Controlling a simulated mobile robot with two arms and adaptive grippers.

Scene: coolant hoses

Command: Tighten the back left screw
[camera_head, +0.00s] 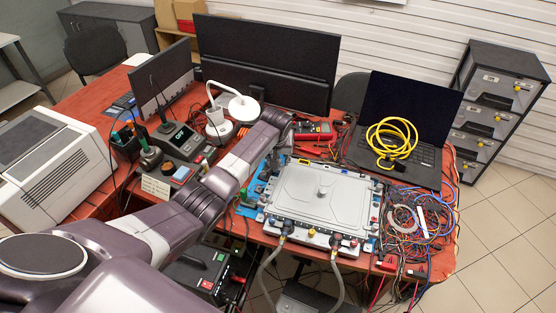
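A flat silver-grey unit (335,204) with a round knob in the middle of its lid lies on the red table. Its back left corner is close to my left gripper, and I cannot make out a screw there. My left arm reaches across from the lower left. My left gripper (275,162) points down beside that corner, small and dark. I cannot tell whether its fingers are open or touch anything. Two grey hoses (337,278) hang from fittings at the unit's front edge. My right gripper is not in view.
Tangled coloured wires (420,218) lie right of the unit. A laptop (408,125) with a coiled yellow cable (391,138) and a red multimeter (313,131) stand behind it. A soldering station (182,142) and large monitor (266,62) are to the left and back.

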